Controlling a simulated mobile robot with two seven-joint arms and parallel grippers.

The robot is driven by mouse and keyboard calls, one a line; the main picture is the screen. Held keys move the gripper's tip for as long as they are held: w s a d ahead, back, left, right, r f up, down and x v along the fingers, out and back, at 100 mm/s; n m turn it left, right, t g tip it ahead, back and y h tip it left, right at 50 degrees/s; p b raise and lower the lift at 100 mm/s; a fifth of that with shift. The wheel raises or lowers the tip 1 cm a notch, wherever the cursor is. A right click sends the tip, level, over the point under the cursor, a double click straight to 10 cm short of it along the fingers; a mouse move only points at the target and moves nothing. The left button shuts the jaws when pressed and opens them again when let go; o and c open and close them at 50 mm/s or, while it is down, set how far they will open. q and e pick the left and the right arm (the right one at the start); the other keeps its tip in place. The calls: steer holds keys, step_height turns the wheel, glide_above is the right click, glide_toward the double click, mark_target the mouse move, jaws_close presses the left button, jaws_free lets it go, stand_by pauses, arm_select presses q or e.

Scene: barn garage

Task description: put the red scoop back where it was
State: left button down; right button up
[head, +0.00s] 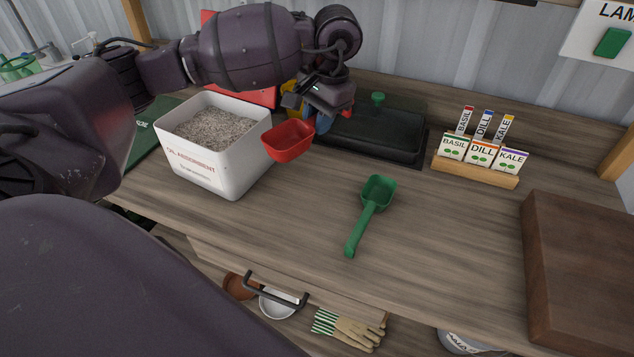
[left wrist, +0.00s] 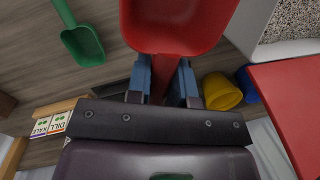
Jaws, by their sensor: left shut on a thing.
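The red scoop (head: 289,141) is held in the air beside the right wall of the white box (head: 222,165) of grey granules. Its bowl (left wrist: 175,28) also shows large in the left wrist view. My left gripper (head: 328,118) is shut on the scoop's handle, which shows between the blue fingers (left wrist: 163,82) in the left wrist view. A green scoop (head: 369,211) lies on the bench to the right of the red one, and it also shows in the left wrist view (left wrist: 82,43). My right gripper is not in view.
A dark lidded tray (head: 372,135) stands behind the scoops. A wooden rack of seed packets (head: 475,175) and a brown wooden block (head: 585,265) are to the right. Yellow (left wrist: 221,92) and blue cups stand near my gripper. The bench around the green scoop is clear.

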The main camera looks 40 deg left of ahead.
arm_select(q)
glide_above(315, 192)
steer(key=f, duration=1.3)
steer(key=shift+w+d+f, duration=0.1)
steer(key=shift+d+f, duration=0.1)
steer(key=shift+d, duration=0.1)
steer(key=shift+f, duration=1.8)
steer(key=shift+f+b, duration=0.15)
steer(key=shift+b, duration=0.15)
steer(key=c, duration=1)
jaws_free()
